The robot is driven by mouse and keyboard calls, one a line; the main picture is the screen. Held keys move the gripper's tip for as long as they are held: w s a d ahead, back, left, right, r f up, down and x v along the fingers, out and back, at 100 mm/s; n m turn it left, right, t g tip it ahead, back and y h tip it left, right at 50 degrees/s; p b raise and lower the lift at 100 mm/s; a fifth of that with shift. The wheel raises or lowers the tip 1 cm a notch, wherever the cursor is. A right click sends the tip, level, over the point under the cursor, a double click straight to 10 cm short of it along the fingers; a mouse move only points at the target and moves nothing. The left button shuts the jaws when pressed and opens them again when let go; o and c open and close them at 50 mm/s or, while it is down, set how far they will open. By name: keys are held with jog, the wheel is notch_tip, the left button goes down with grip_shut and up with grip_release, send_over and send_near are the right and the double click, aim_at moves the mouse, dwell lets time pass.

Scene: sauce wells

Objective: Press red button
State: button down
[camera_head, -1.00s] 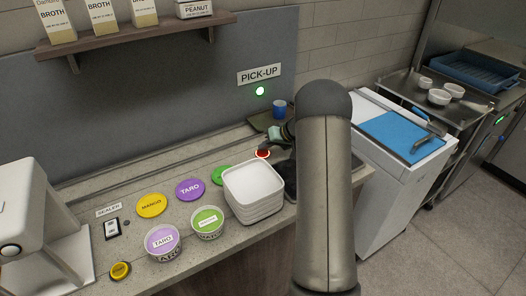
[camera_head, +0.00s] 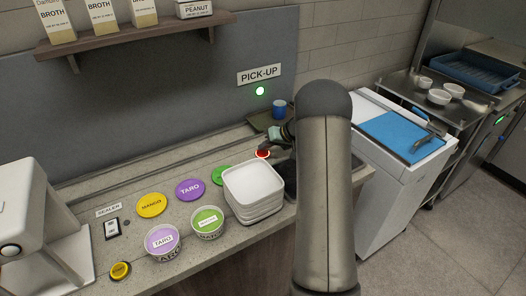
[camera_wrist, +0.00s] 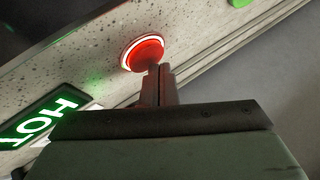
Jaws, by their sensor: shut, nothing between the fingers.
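The red button (camera_head: 263,154) sits on the grey speckled counter, behind the stack of white trays, with a bright ring around it. In the wrist view the red button (camera_wrist: 146,53) shows as a round red cap in a white ring. My gripper (camera_wrist: 153,72) is shut and empty, its fingertips at the near edge of the red cap. I cannot tell whether they touch it. In the head view my gripper (camera_head: 266,147) is partly hidden behind my own arm and comes down over the button.
A stack of white trays (camera_head: 253,185) stands just in front of the button. A lit green HOT sign (camera_wrist: 42,122) lies beside it. A PICK-UP sign (camera_head: 260,74) with a green light hangs on the wall panel.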

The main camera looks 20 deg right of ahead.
aim_at(265, 152)
jog(key=shift+f+b, duration=0.5)
jog(key=shift+b, duration=0.55)
jog(key=shift+r, duration=0.15)
jog(key=shift+r+b, duration=0.3)
jog(key=shift+b, duration=0.05)
jog(key=shift+r, duration=0.1)
jog(key=shift+r+p, duration=0.9)
jog(key=shift+r, duration=2.05)
